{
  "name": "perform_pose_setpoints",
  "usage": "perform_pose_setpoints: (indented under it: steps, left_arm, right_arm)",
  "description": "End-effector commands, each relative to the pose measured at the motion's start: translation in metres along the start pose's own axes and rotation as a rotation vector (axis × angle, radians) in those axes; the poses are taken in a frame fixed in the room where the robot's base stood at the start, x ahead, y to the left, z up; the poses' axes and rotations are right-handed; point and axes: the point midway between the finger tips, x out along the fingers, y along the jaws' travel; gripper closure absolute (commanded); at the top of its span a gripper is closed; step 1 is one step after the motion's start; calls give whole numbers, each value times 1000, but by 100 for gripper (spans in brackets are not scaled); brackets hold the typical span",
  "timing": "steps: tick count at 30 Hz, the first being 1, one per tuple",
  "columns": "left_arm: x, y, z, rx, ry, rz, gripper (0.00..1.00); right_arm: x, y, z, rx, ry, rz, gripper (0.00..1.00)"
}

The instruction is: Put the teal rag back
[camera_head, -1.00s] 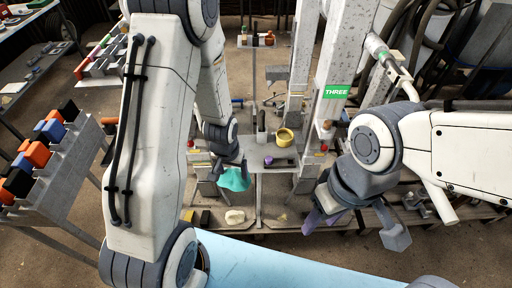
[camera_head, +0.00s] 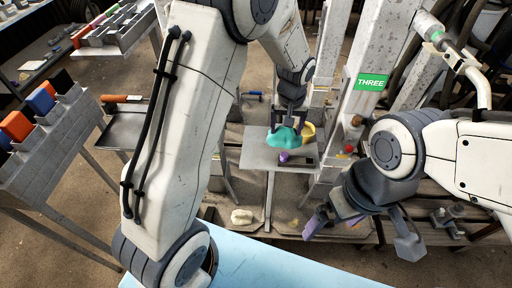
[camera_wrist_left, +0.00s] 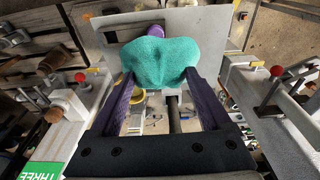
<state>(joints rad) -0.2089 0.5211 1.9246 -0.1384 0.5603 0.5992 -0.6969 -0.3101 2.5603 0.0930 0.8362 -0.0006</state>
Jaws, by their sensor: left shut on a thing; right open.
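The teal rag (camera_head: 283,138) is a soft bunched lump between the fingers of my left gripper (camera_head: 287,122). In the left wrist view the rag (camera_wrist_left: 160,62) is pinched between both purple fingers (camera_wrist_left: 158,80). My left gripper is shut on it, over the small grey shelf (camera_head: 254,152). I cannot tell whether the rag touches the shelf. A yellow cup-like thing (camera_head: 309,131) is just right of the rag, partly hidden. A purple thing (camera_head: 284,157) lies on the shelf in front of the rag. My right gripper (camera_head: 362,228) is open and empty, at the right, away from the shelf.
A white post with a green THREE sign (camera_head: 371,82) stands right of the shelf. A red knob (camera_head: 348,149) is near its base. A pale lump (camera_head: 241,216) lies on the lower ledge. A grey rack with coloured blocks (camera_head: 36,130) stands at the left. The shelf's left part is clear.

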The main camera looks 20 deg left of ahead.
Motion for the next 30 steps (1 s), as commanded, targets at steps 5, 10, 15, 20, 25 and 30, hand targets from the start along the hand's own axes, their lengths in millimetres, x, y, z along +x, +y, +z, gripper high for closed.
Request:
perform_pose_setpoints:
  steps: [5, 10, 15, 20, 25, 30]
  left_arm:
    - [25, -45, -6, -8, -6, -4, 83]
    - [46, -77, -11, -7, -4, -2, 83]
    - [57, -91, -13, -3, -2, -1, 83]
    - [76, -92, -10, -3, -5, -1, 83]
    - [95, -92, -8, -3, -2, -1, 83]
    - [97, -91, -8, -2, 0, 0, 83]
  right_arm:
    - [-10, -1, -1, 0, 1, 0, 0]
    - [-16, -1, -1, 0, 1, 0, 0]
    - [-18, -1, -1, 0, 0, 0, 0]
    - [-21, -2, -1, 0, 0, 0, 0]
    - [-22, -2, -1, 0, 0, 0, 0]
    - [-22, -2, -1, 0, 0, 0, 0]
